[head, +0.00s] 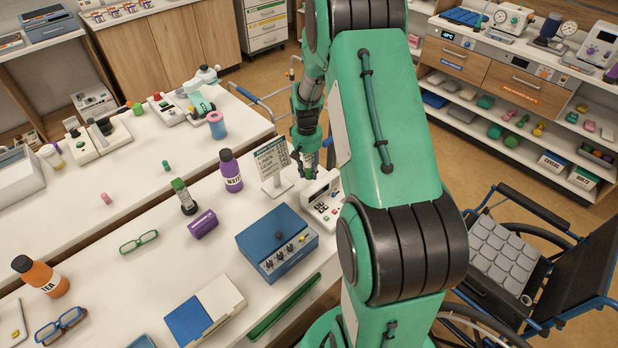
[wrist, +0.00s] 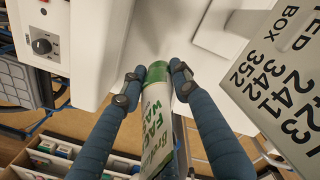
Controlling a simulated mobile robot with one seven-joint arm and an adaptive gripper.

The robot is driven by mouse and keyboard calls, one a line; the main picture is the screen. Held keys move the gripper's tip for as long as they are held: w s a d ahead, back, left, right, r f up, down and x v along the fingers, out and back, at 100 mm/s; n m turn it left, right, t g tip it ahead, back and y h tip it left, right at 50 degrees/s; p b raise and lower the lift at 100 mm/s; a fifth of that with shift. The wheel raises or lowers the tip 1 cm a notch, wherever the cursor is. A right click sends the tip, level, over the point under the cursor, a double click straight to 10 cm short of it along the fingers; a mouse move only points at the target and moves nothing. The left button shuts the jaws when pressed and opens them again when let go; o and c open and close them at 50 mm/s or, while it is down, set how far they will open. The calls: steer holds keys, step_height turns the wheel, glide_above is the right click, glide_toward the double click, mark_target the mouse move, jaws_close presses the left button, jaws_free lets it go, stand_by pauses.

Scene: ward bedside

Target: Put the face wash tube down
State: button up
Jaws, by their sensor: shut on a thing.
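The face wash tube (wrist: 157,125) is white with green lettering and a green end. In the wrist view it lies lengthwise between the two dark blue fingers of my gripper (wrist: 156,82), which are shut on it. Its green end points toward the white table top (wrist: 165,38). I cannot tell whether it touches the table. In the head view my gripper (head: 307,158) is over the table's far right edge, between the sign and the white device. The tube is hard to make out there.
A printed sign (head: 272,163) stands close left of my gripper, and a white device (head: 322,197) stands just in front. A blue box with knobs (head: 278,242), a purple bottle (head: 231,171) and a purple case (head: 203,224) are nearby. A wheelchair (head: 505,258) stands at right.

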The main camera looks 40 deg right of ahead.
steer(key=shift+f+b, duration=0.35)
steer(key=shift+f, duration=1.5)
steer(key=shift+f, duration=0.15)
steer(key=o, duration=1.2)
steer(key=r+p, duration=0.1)
steer(key=r, duration=0.3)
steer(key=r+p, duration=0.1)
steer(key=r, duration=0.7)
steer(key=shift+w+a+r+p, duration=0.15)
steer(key=shift+w+p, duration=0.1)
steer(key=shift+p, duration=0.15)
